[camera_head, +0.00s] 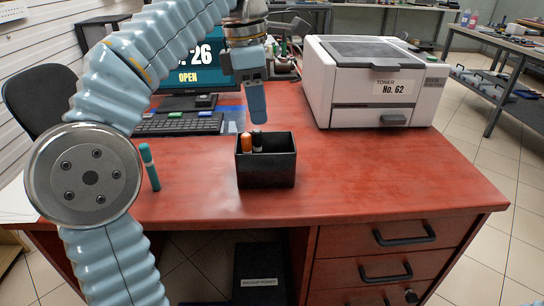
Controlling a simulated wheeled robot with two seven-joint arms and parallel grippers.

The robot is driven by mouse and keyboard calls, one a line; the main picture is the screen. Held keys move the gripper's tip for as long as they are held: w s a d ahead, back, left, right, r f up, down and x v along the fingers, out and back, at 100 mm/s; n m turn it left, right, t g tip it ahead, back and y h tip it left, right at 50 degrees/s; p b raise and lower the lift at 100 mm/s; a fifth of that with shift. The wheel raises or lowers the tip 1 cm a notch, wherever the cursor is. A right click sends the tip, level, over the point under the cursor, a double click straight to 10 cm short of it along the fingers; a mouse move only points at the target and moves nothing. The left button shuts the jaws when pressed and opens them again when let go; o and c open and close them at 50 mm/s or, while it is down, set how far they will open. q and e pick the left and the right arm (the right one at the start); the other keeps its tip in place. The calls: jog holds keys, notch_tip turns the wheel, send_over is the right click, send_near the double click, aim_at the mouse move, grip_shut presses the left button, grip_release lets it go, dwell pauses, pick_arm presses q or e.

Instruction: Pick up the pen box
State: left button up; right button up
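The pen box (266,173) is a black open-topped box near the front middle of the red desk. An orange pen (247,144) and a dark pen (257,141) stand in its left part. My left gripper (257,108) points down over the back of the box. Its fingertip shows just above and behind the pens, and contact cannot be told. Only one finger shows clearly, so its opening is hidden. My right gripper is out of view.
A white printer (372,85) labelled No. 62 stands at the back right of the desk (400,180). A keyboard (180,124) and monitor (190,62) are at the back left. The desk right of the box is clear. Drawers are below.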

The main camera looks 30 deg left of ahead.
pick_arm(q)
jog(key=f, duration=0.6)
jog(key=shift+w+d+f, duration=0.15)
jog(key=shift+d+f, duration=0.15)
jog(key=b, duration=0.2)
send_over(267, 186)
notch_tip(267, 186, down, 5)
jog(key=shift+a+f, duration=0.1)
jog(key=shift+f, duration=0.1)
jog(key=shift+c, duration=0.3)
grip_shut()
